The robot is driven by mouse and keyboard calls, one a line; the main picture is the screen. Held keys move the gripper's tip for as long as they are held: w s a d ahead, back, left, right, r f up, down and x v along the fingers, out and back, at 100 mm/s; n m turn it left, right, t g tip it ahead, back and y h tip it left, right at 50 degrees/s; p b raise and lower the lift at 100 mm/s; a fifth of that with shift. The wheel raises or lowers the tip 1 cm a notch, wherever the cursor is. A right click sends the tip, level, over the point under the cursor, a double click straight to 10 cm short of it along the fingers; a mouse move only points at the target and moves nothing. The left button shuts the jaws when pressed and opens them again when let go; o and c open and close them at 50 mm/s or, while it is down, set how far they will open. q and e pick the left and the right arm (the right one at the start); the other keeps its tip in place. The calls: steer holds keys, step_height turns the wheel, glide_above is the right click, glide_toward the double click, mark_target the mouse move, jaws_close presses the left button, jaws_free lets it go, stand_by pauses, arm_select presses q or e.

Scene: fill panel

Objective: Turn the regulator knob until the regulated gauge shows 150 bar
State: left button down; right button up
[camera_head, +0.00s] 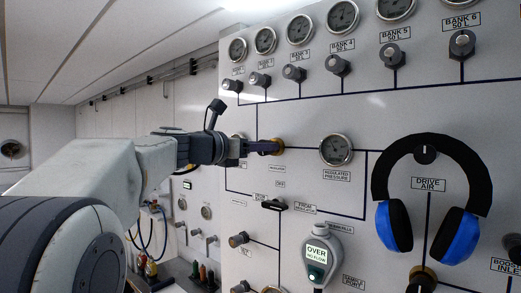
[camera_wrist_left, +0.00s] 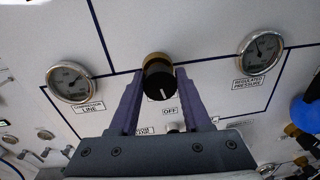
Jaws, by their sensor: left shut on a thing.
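The regulator knob (camera_wrist_left: 158,82) is black with a brass collar and a white index line that points down towards the OFF label in the left wrist view. My left gripper (camera_head: 270,147) reaches the panel from the left; its two fingers (camera_wrist_left: 159,77) stand on either side of the knob, shut on it. In the head view the fingers hide most of the knob, and the brass collar (camera_head: 279,146) shows at their tips. The regulated pressure gauge (camera_head: 335,150) is right of the knob and also shows in the left wrist view (camera_wrist_left: 260,53). Its needle is visible, but the numbers are too small to read.
Blue and black ear defenders (camera_head: 398,230) hang on the panel at the right. A hand-held OVER/NO FLOW device (camera_head: 318,253) is below the gauge. A black handle (camera_head: 272,205) sits below my gripper. Several bank valves and gauges line the top.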

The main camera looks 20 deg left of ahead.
arm_select(q)
steer(key=shift+a, duration=0.1)
steer(key=shift+c, duration=1.9)
jaws_free()
steer(key=b+v, duration=0.4)
steer(key=v, duration=0.6)
steer(key=shift+s, duration=0.25)
